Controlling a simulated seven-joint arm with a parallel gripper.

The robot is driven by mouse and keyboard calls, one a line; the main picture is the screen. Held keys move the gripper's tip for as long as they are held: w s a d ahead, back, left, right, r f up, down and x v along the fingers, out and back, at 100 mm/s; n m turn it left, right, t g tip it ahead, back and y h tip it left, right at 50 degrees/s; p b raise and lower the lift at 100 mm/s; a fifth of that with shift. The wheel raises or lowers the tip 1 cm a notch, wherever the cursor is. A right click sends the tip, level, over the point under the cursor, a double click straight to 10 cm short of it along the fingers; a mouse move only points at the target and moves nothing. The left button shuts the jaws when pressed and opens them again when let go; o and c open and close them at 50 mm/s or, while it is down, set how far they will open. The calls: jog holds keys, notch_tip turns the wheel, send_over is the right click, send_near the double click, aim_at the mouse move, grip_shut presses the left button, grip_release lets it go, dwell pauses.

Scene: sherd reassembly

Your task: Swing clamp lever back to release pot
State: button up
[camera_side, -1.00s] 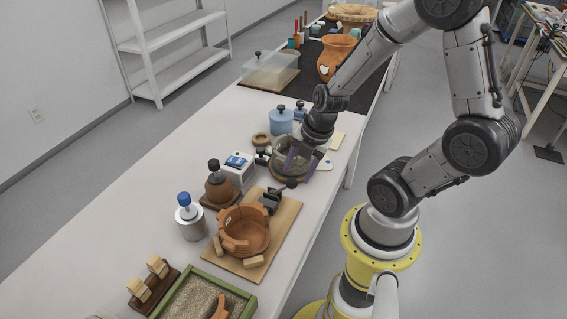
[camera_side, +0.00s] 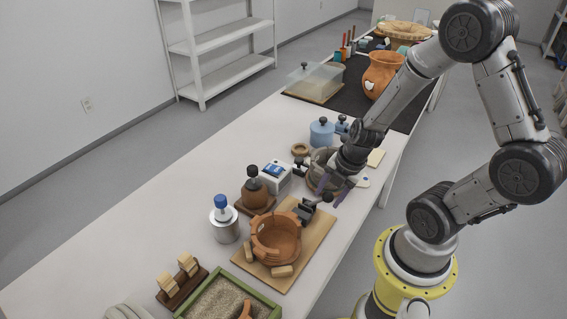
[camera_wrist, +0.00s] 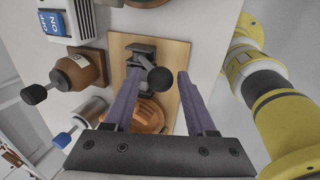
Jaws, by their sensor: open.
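The terracotta pot (camera_side: 276,238) has a broken, uneven rim and stands on a wooden board (camera_side: 309,245). The black clamp (camera_side: 305,211) is on the board at the pot's far side. Its lever ends in a round black knob (camera_side: 327,197), which also shows in the wrist view (camera_wrist: 160,80). My gripper (camera_side: 334,193) is open, with purple fingers, close to the knob. In the wrist view, the open fingers (camera_wrist: 157,76) appear on either side of the knob, with nothing gripped. The pot (camera_wrist: 149,115) is partly hidden there behind the left finger and gripper body.
Wooden wedges (camera_side: 282,271) sit against the pot. A brown bottle (camera_side: 255,193), a metal jar with a blue cap (camera_side: 223,224) and a white switch box (camera_side: 275,176) stand left of the board. A grey bowl (camera_side: 318,178) is behind my gripper. A green-framed sand tray (camera_side: 222,298) is in front.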

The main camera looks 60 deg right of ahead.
jog(key=shift+w+f, duration=0.2)
jog(key=shift+f, duration=0.25)
jog(key=shift+w+r+g, duration=0.3)
jog(key=shift+w, duration=0.2)
jog(key=shift+w+r+g, duration=0.3)
jog(key=shift+w, duration=0.2)
jog(key=shift+w+r+g, duration=0.25)
jog(key=shift+w+g, duration=0.15)
jog(key=shift+w, duration=0.45)
jog(key=shift+w+f+g, duration=0.35)
jog(key=shift+w+g, duration=0.4)
jog(key=shift+w, duration=0.65)
jog(key=shift+w+f+g, duration=0.4)
jog(key=shift+w+g, duration=0.4)
jog(key=shift+w, duration=0.55)
jog(key=shift+w+f+g, duration=0.35)
jog(key=shift+w+g, duration=0.4)
jog(key=shift+w, duration=0.8)
jog(key=shift+v, duration=2.65)
